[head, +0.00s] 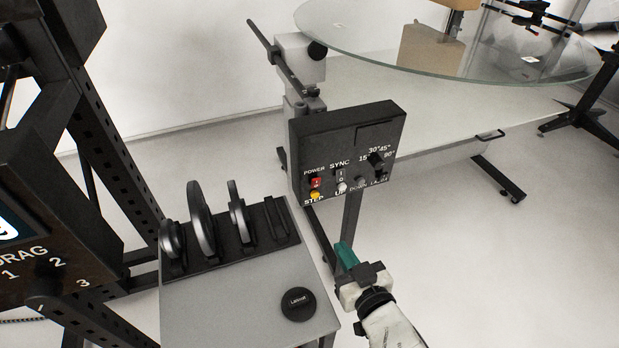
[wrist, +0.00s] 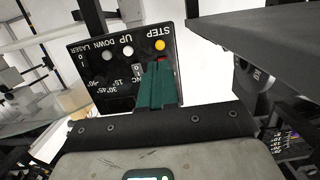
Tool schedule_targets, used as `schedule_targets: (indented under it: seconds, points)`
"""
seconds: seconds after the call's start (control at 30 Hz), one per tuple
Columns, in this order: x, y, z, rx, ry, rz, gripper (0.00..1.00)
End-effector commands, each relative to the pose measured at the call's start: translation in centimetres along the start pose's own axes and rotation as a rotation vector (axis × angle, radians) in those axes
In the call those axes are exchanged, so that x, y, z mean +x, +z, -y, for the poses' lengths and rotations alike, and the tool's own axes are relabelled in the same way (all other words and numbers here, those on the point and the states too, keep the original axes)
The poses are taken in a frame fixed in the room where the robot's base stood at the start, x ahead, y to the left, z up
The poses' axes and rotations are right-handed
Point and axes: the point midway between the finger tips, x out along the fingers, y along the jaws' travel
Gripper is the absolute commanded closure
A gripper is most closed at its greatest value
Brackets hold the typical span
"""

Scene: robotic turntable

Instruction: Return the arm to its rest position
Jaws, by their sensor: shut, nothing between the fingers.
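My gripper (head: 344,250) has teal fingers and shows in the head view at the lower middle, below the control box. The fingers are shut and hold nothing. My arm runs from it down to the bottom edge. In the wrist view the shut fingers (wrist: 159,68) point at the control box (wrist: 90,62), which appears upside down. In front of the panel they cover part of its switches. In the head view the control box (head: 340,135) shows a red power switch, a sync switch, an orange step button and a dial. I cannot tell the gap between fingertips and panel.
A grey stand (head: 230,285) at lower left holds dark discs in a rack (head: 265,222), and a round black cap (head: 298,303) lies on it. A black frame (head: 110,140) stands left.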

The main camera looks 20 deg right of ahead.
Motion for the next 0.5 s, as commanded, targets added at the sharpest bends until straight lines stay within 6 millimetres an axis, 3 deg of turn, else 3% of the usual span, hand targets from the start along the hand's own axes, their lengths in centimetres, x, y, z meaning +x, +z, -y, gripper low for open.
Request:
schedule_targets:
  seconds: [0.17,0.27,0.37,0.5]
  points:
    - [0.0,0.0,0.0,0.000,0.000,0.000,1.00]
    - [-0.5,-0.1,-1.2,0.003,0.036,0.057,1.00]
    - [-1.7,0.5,-3.2,0.008,0.095,0.178,1.00]
    - [-5.0,2.0,-6.1,0.017,0.170,0.423,1.00]
